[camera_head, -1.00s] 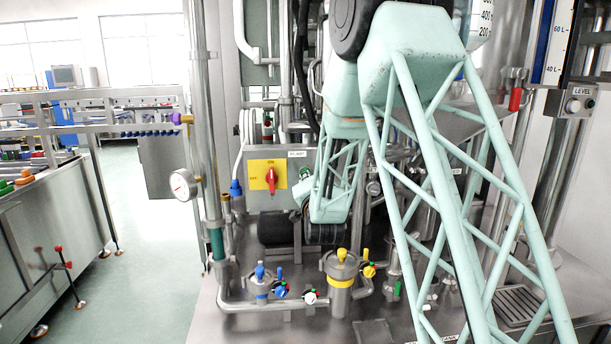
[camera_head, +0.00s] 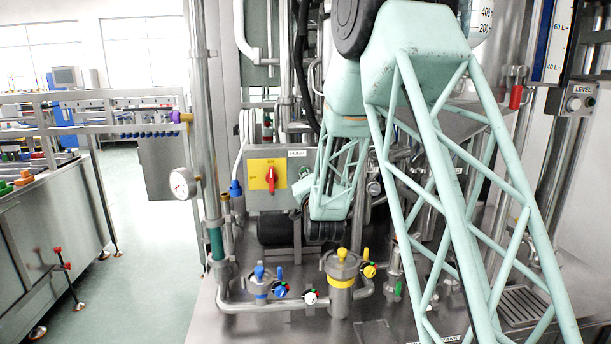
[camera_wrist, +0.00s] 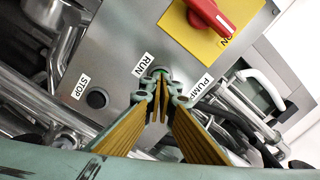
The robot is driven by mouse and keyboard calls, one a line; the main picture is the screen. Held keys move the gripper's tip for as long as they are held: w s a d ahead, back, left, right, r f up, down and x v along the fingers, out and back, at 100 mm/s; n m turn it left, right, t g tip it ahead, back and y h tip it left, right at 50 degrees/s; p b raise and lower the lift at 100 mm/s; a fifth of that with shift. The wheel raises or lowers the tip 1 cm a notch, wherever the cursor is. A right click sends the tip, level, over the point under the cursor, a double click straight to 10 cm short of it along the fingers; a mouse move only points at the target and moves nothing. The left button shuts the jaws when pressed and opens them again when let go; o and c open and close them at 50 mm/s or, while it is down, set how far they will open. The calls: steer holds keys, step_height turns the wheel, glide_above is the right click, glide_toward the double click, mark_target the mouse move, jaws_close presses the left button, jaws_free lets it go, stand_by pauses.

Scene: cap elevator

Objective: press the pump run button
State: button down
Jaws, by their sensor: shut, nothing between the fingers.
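In the wrist view my gripper (camera_wrist: 163,97) is shut and empty, its tips at the grey control box (camera_wrist: 120,62) just below the RUN label (camera_wrist: 143,63). The tips cover the spot by that label, so the run button is hidden or barely visible; I cannot tell whether they touch it. A PUMP label (camera_wrist: 200,86) is to the right. A dark round button (camera_wrist: 96,99) sits beside the STOP label (camera_wrist: 79,87). In the head view the box (camera_head: 257,203) is left of my arm, and my fingertips cannot be made out clearly.
A red rotary switch (camera_wrist: 212,14) on a yellow plate (camera_wrist: 190,32) is close above my gripper; it also shows in the head view (camera_head: 271,179). Pipes (camera_wrist: 265,95) crowd the right. Valves and a yellow-banded canister (camera_head: 340,283) stand below the box.

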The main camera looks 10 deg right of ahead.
steer(key=shift+w+b, duration=0.55)
steer(key=shift+b, duration=0.05)
stand_by(1.1)
steer(key=shift+s, duration=0.25)
steer(key=s+b, duration=0.4)
steer(key=s, duration=0.1)
steer(key=shift+a, duration=0.2)
stand_by(0.7)
steer(key=shift+s, duration=0.1)
stand_by(0.6)
steer(key=s+f+n+g, duration=0.1)
steer(key=s+n+g, duration=0.5)
steer(key=s, duration=2.7)
steer(key=s+f+n+g+y, duration=0.1)
steer(key=s+n+g, duration=0.6)
steer(key=s, duration=2.7)
steer(key=shift+d+f+g+y, duration=0.2)
steer(key=shift+g+y, duration=0.1)
steer(key=shift+g, duration=0.2)
